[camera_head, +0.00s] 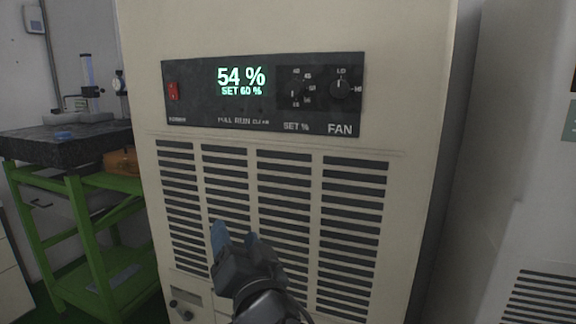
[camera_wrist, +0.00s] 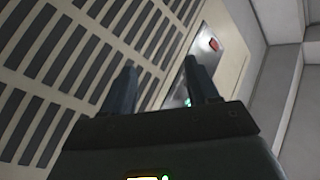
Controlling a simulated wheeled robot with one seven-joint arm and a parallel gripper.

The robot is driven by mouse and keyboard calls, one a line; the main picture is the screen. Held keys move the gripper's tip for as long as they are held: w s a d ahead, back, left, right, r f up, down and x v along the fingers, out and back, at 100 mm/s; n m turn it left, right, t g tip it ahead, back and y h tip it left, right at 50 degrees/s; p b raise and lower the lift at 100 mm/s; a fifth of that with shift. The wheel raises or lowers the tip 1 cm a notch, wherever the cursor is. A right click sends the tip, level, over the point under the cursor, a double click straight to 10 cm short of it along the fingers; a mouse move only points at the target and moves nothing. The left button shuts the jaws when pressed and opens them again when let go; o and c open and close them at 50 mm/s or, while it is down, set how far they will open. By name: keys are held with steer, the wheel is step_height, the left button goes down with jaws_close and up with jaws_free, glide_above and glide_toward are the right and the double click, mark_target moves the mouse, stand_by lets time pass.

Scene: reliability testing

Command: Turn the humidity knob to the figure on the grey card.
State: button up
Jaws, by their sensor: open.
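The humidity knob (camera_head: 295,89), marked SET %, is a small dark knob on the black control panel (camera_head: 200,115) of a beige cabinet. Small figures ring it, too blurred to read surely; its pointer direction is unclear. The green display (camera_head: 241,79) above the panel labels reads 54 % and SET 60 %. No grey card with a readable figure shows. My gripper (camera_head: 236,238) is open and empty, in front of the vent slats, well below the panel. In the wrist view its two blue fingers (camera_wrist: 160,72) stand apart with the slats behind them.
The FAN knob (camera_head: 340,88) sits right of the humidity knob. A red switch (camera_head: 173,91) is at the panel's left. A green-framed bench (camera_head: 84,220) stands left of the cabinet. A pale unit (camera_head: 520,200) stands close on the right, with a greenish sheet (camera_head: 570,121) cut off by the edge.

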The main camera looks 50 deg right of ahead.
mark_target(293, 90)
steer(key=d+r+m+g+h+b, duration=0.35)
steer(key=r+m+g, duration=0.25)
steer(key=r+m, duration=0.7)
steer(key=d+r+m+g+h+b, duration=0.2)
steer(key=d+r+m+g+h, duration=0.4)
steer(key=r+m, duration=0.7)
steer(key=shift+m+g+y, duration=0.4)
steer(key=shift+m+y, duration=0.05)
steer(key=shift+m, duration=0.35)
steer(key=shift+w+d+f+p, duration=0.15)
steer(key=shift+d+f, duration=0.25)
steer(key=shift+d, duration=0.4)
steer(key=shift+w+d+f+p, duration=0.15)
steer(key=shift+d+f, duration=0.25)
steer(key=shift+d, duration=0.35)
steer(key=shift+w+d+f+p, duration=0.15)
steer(key=shift+d+f, duration=0.25)
steer(key=shift+d, duration=0.4)
steer(key=c, duration=1)
